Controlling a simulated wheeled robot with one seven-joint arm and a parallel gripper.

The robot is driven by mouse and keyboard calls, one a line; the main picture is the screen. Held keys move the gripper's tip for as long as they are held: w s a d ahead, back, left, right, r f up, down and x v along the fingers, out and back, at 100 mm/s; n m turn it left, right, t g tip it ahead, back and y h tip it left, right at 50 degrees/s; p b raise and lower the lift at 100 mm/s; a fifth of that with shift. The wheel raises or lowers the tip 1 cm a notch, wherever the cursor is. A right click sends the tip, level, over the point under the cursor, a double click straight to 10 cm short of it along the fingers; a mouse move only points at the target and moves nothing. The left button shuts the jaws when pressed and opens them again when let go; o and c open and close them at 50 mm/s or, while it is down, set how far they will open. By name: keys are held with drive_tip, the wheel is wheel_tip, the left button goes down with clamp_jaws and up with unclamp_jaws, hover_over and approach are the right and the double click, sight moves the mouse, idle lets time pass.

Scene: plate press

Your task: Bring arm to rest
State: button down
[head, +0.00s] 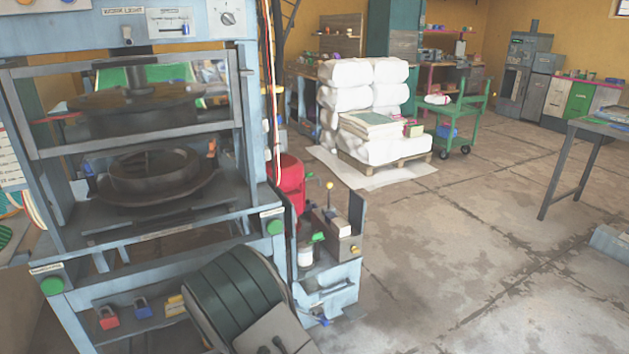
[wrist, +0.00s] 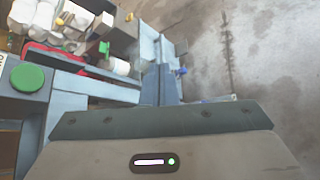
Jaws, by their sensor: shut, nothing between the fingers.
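In the wrist view, my gripper (wrist: 160,70) is shut and empty, its two fingers side by side and pointing away over the floor beside the press. In the head view, my arm (head: 235,297) shows as a dark ribbed section low in front of the press, and the fingers cannot be made out there. The plate press (head: 250,150) is a pale blue frame on the left, with dark round plates inside behind a barred guard. A green button (head: 52,286) is on its front left, and another green button (head: 275,226) is on its front right.
A side shelf (head: 325,275) with a lever and small containers adjoins the press on the right. A red drum (head: 287,182) stands behind it. White sacks (head: 365,85) on a pallet and a green cart (head: 465,115) stand farther back. The concrete floor (head: 460,240) at right is open.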

drive_tip(key=s+d+r+m+g+y+p, duration=0.1)
drive_tip(key=s+d+r+m+g+p, duration=0.25)
drive_tip(key=s+d+r+m, duration=0.45)
drive_tip(key=s+d+r+m+g+y+p, duration=0.1)
drive_tip(key=s+d+r+m+g+p, duration=0.25)
drive_tip(key=d+r, duration=0.85)
drive_tip(key=s+d+r+m+y+p, duration=0.1)
drive_tip(key=s+r+m+y+p, duration=0.4)
drive_tip(key=s+r, duration=1.2)
drive_tip(key=m+p, duration=0.3)
drive_tip(key=p, duration=0.1)
drive_tip(key=shift+s+d+r+y, duration=0.2)
drive_tip(key=shift+r+y, duration=0.1)
drive_tip(key=shift+r, duration=0.05)
drive_tip(key=shift+m, duration=0.25)
